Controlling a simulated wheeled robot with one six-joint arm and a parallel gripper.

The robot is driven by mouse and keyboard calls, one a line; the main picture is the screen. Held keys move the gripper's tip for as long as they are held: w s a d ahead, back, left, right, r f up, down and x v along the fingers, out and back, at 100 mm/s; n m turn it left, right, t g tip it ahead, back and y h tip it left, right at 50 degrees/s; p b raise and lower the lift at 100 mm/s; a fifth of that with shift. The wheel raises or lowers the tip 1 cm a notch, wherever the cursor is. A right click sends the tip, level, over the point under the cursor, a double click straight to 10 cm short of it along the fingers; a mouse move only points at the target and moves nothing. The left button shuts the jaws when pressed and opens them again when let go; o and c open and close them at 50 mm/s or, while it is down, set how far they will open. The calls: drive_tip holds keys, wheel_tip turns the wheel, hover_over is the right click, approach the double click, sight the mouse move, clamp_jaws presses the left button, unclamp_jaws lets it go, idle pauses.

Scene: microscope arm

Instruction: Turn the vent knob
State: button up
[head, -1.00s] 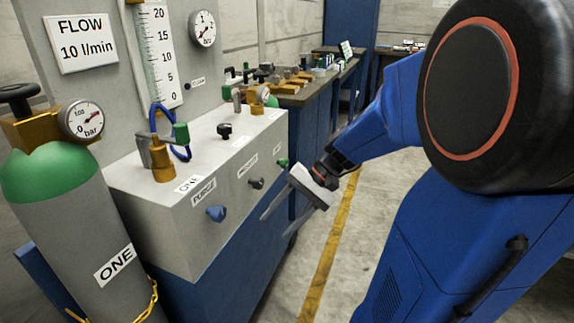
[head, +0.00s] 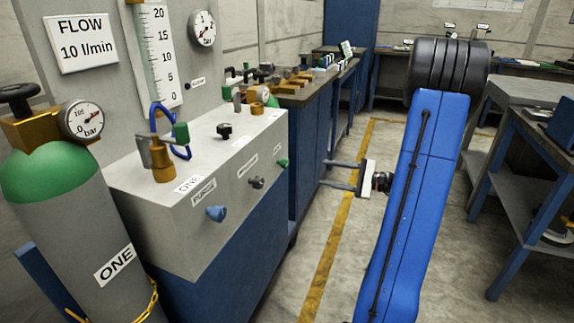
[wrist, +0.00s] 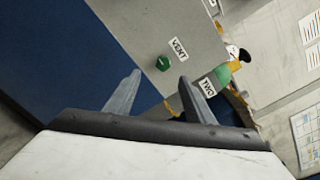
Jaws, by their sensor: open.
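The vent knob is the small green knob (head: 282,163) at the far right end of the grey cabinet's front face in the head view. In the wrist view the green vent knob (wrist: 163,63) sits just below the label reading VENT (wrist: 179,48), beyond and between my fingertips. My gripper (head: 325,174) is open and empty, pointing left toward the cabinet front. It is apart from the knob. In the wrist view my gripper's two fingers (wrist: 158,82) stand spread, touching nothing.
Gas cylinder ONE (head: 75,220) stands at left; a cylinder labelled TWO (wrist: 210,86) shows beyond the cabinet. The aisle floor is open. A workbench (head: 530,150) stands at right.

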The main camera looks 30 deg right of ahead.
sight(287, 164)
drive_tip(key=x, duration=1.1)
drive_tip(key=d+x, duration=0.1)
drive_tip(key=x, duration=0.4)
drive_tip(key=shift+w+a, duration=0.2)
drive_tip(key=shift+w, duration=0.5)
drive_tip(key=shift+c, duration=0.7)
drive_tip(key=c, duration=0.9)
